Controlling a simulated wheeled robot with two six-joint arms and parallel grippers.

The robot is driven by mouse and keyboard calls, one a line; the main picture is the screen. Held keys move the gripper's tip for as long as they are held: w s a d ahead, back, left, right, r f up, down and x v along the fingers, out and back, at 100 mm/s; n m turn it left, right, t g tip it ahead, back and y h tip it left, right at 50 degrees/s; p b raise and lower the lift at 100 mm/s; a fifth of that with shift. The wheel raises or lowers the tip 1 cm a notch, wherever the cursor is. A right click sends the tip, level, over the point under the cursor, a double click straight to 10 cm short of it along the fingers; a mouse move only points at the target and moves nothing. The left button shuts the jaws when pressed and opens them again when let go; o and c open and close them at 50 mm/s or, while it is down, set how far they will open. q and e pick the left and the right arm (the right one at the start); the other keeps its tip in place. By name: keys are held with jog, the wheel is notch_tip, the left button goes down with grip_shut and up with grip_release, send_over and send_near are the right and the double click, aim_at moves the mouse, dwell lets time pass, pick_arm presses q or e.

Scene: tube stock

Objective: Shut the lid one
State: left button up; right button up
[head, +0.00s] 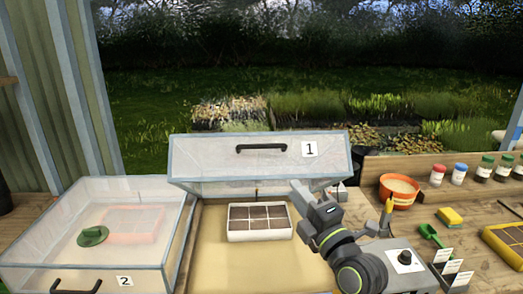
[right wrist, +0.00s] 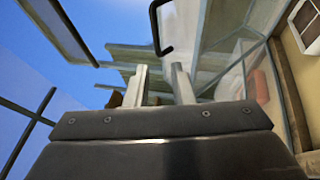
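Lid one (head: 215,155), a clear panel with a pale blue-grey frame, black handle (head: 262,148) and a "1" label, stands raised and tilted at the back of its sand-floored box (head: 210,262). A white celled tray (head: 262,236) of soil sits inside that box. My right gripper (head: 299,189) is in front of the lid's lower right part, below and right of the handle. In the right wrist view its two fingers (right wrist: 161,80) are apart with nothing between them, and the black handle (right wrist: 165,48) shows beyond them. My left gripper is not in view.
On the right bench are an orange pot (head: 399,193), a yellow sponge (head: 450,217), a green scoop (head: 431,235), several jars and a grey dial unit (head: 404,261).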

aim_at(263, 148)
jog(key=p+x, duration=0.2)
jog(key=x, duration=0.3)
jog(key=p+x, duration=0.2)
jog(key=x, duration=0.3)
jog(key=r+p+x, duration=0.1)
jog(key=p+x, duration=0.1)
jog(key=x, duration=0.4)
jog(key=shift+s+a+p, duration=0.15)
jog(key=shift+p, duration=0.2)
jog(key=shift+w+a, duration=0.25)
jog(key=shift+w, duration=0.45)
jog(key=shift+c, duration=0.3)
grip_shut()
